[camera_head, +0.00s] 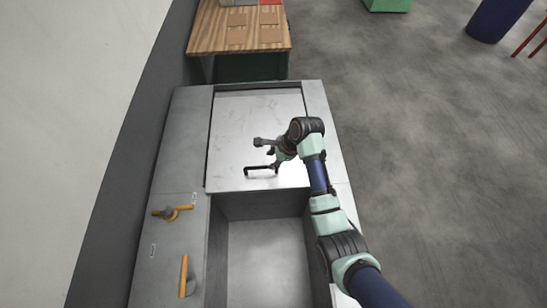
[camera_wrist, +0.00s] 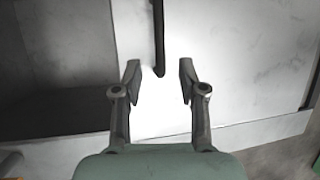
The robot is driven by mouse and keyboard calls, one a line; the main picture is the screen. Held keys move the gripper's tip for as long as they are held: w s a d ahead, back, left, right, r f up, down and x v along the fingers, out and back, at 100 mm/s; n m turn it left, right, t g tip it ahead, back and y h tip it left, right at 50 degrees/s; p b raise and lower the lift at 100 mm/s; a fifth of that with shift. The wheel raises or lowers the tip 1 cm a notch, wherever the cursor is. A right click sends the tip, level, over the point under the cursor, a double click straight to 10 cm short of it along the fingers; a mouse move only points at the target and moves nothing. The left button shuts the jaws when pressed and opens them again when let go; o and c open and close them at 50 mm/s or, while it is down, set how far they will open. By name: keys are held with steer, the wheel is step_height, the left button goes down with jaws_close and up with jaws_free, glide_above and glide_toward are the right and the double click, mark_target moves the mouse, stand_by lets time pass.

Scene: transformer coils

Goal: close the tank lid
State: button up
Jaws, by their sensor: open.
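The tank lid (camera_head: 257,114) is a flat pale metal panel over the far part of the tank; it also fills much of the wrist view (camera_wrist: 240,50). A dark bar handle (camera_head: 258,170) stands near the lid's near edge. The tank's near part (camera_head: 265,260) is uncovered and shows an empty inside. My gripper (camera_head: 266,156) is over the lid near the handle. In the wrist view my gripper (camera_wrist: 158,85) has its fingers spread apart, with the handle's end (camera_wrist: 159,68) between or just beyond the fingertips. I cannot tell its height above the lid.
Two yellow-orange levers, one upper (camera_head: 173,212) and one lower (camera_head: 184,276), stand on the grey left ledge. A wooden table (camera_head: 238,35) stands beyond the tank. A green box (camera_head: 388,4) and a blue bin (camera_head: 497,15) are at the far right.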

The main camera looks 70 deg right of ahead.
mark_target(263, 167)
steer(key=b+x, duration=0.2)
steer(key=x, duration=0.5)
steer(key=shift+w+f, duration=0.15)
steer(key=shift+f, duration=0.2)
jaws_close()
